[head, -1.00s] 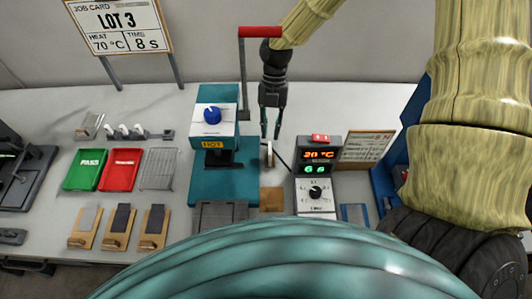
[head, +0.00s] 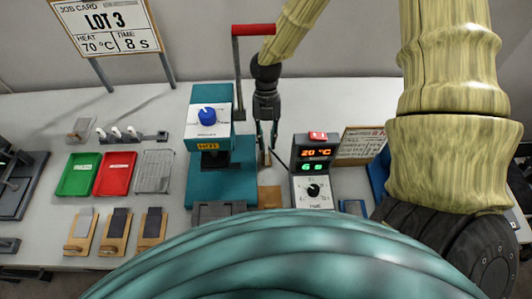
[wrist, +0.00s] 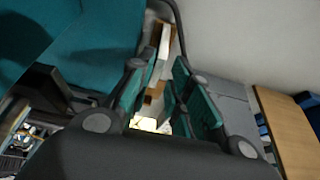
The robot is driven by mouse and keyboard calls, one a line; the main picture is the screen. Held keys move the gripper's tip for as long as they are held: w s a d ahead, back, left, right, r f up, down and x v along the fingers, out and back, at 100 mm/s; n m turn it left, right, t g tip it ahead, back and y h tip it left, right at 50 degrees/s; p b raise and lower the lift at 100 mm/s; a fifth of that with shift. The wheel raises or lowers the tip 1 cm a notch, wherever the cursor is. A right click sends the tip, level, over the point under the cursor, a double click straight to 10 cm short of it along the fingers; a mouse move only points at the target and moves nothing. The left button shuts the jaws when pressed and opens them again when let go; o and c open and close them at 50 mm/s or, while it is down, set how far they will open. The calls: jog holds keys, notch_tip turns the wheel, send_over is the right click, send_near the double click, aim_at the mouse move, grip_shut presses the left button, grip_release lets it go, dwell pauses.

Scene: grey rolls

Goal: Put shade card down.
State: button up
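My gripper (head: 267,143) points down just right of the teal press, with a gap between its two fingers. A thin pale and tan piece (head: 264,158) stands edge-on at or just below the fingertips; I cannot tell for sure that it is the shade card. In the wrist view, a white and brown piece (wrist: 156,88) shows in the gap between the green finger pads of my gripper (wrist: 166,62). The pads look apart, and I cannot see either clamping it. A brown block (head: 270,197) lies on the table in front of it.
The teal press (head: 222,182) with a red-handled lever (head: 253,29) is close on the left. The timer box (head: 313,188) stands close on the right, with a printed card (head: 362,144) behind it. Green (head: 78,175) and red (head: 114,174) trays lie farther left.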

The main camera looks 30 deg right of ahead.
aim_at(266, 144)
jog(key=shift+p+x, duration=1)
jog(key=shift+x, duration=1.35)
jog(key=shift+w+a, duration=0.1)
jog(key=shift+w, duration=0.05)
grip_shut()
